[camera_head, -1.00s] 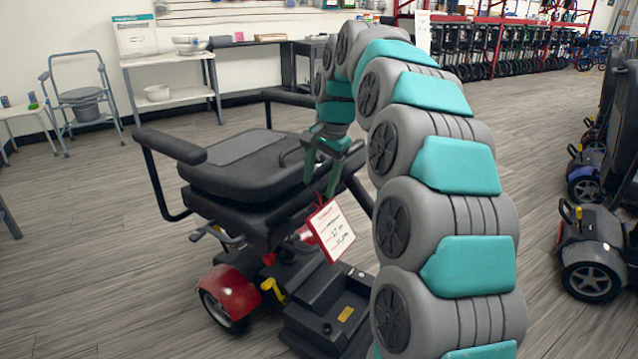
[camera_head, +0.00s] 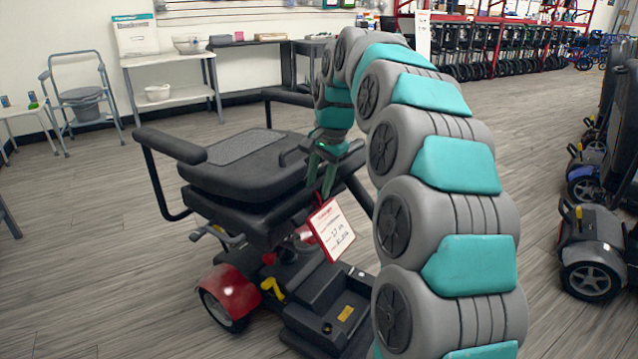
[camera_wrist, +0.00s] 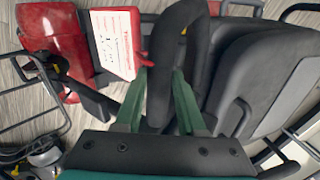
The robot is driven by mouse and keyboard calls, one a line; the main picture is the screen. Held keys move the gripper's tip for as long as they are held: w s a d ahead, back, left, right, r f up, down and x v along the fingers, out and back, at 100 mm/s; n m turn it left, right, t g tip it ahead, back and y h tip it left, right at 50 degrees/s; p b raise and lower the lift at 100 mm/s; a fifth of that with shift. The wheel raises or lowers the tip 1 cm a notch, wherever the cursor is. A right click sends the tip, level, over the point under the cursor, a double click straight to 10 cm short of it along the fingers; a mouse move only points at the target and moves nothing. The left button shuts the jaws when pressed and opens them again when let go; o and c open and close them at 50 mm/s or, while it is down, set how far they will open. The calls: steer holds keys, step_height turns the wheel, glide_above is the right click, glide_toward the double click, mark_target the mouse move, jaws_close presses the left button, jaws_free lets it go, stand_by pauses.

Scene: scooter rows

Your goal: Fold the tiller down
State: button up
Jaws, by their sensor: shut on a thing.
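In the head view, the tiller's upper part lies at the seat's right edge, partly hidden by my arm and gripper. My gripper (camera_head: 322,188) has its green fingers on either side of the black tiller tube and is shut on it, as the wrist view (camera_wrist: 160,85) shows. A white and red price tag (camera_head: 332,230) hangs beside the fingers. The tiller's lower joint is not clear.
The scooter's armrest (camera_head: 170,145) sticks out to the left. More scooters (camera_head: 592,250) stand at the right edge. A white shelf table (camera_head: 172,80) and a commode chair (camera_head: 82,100) stand behind.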

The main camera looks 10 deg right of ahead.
jaws_close()
stand_by(0.7)
steer(key=shift+s+d+r, duration=0.8)
steer(key=shift+s+r, duration=0.05)
steer(key=shift+r, duration=0.1)
steer(key=o, duration=1)
jaws_free()
steer(key=shift+c, duration=0.2)
steer(key=shift+r, duration=0.1)
